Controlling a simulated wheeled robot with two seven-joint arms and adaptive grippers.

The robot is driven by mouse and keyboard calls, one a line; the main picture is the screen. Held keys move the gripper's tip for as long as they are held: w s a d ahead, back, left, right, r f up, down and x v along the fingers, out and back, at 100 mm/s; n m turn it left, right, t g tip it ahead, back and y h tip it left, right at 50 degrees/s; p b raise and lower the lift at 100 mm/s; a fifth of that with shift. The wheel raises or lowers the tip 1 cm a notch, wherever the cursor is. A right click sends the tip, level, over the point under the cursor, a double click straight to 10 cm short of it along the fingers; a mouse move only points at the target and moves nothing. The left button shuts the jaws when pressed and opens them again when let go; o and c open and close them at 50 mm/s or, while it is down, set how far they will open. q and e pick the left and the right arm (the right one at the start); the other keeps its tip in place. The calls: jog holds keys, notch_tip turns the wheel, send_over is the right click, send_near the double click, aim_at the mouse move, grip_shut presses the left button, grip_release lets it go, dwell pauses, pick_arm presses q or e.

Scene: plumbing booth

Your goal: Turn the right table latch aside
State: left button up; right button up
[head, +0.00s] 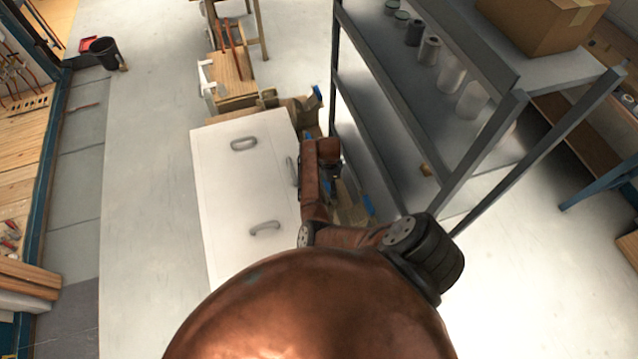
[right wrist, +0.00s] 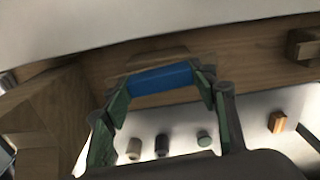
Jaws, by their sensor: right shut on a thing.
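The right table latch is a blue bar (right wrist: 160,78) on a wooden rail (right wrist: 250,58), under a pale panel edge in the right wrist view. My right gripper (right wrist: 158,88) has its green-padded fingers on both ends of the blue bar and is shut on it. In the head view my right gripper (head: 329,166) is small and dark, at the right edge of the white table panel (head: 225,190). The latch in its grip cannot be made out clearly there. My left gripper is not in view.
The white panel carries several grey handles, one near its far end (head: 244,144). A grey metal shelf (head: 385,100) with cans and rolls stands close on the right. A cardboard box (head: 540,22) sits on it. The floor left of the panel is clear.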

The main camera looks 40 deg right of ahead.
aim_at(328, 186)
jog(key=shift+m, duration=0.3)
jog(key=o, duration=1.5)
jog(key=shift+c, duration=0.2)
jog(key=shift+o, duration=1.1)
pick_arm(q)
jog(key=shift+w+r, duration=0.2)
pick_arm(e)
notch_tip(328, 186, up, 12)
